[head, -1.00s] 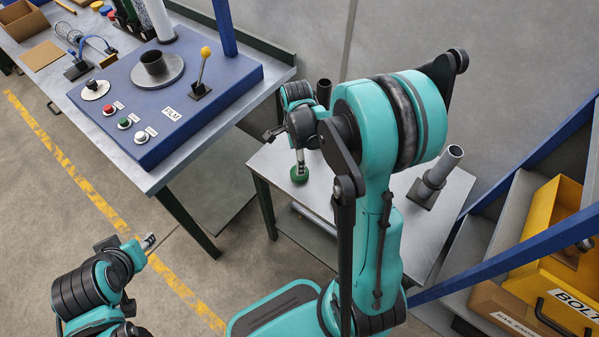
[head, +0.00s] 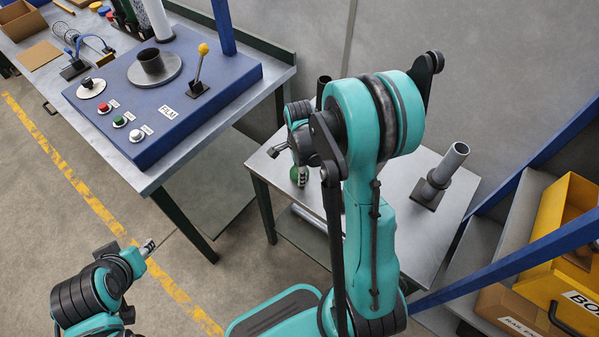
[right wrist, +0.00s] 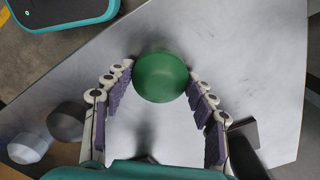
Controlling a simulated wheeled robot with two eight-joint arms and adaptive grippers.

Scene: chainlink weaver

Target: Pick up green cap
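The green cap (head: 294,174) sits on the grey metal side table (head: 412,240), near its left edge. In the right wrist view the round green cap (right wrist: 160,77) lies between the two fingertips of my right gripper (right wrist: 160,70). The fingers stand open on either side of it, with very narrow gaps at most; contact is hard to tell. In the head view my right gripper (head: 301,178) points down at the cap and covers part of it. My left gripper (head: 148,246) is off to the lower left, over the floor and apart from the cap; its opening is too small to read.
A grey upright tube (head: 449,165) on a dark base stands at the table's right. A dark tube (head: 323,90) stands behind my right arm. A workbench with a blue control box (head: 215,88) is at left. Yellow bins (head: 560,265) and a blue rail are at right.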

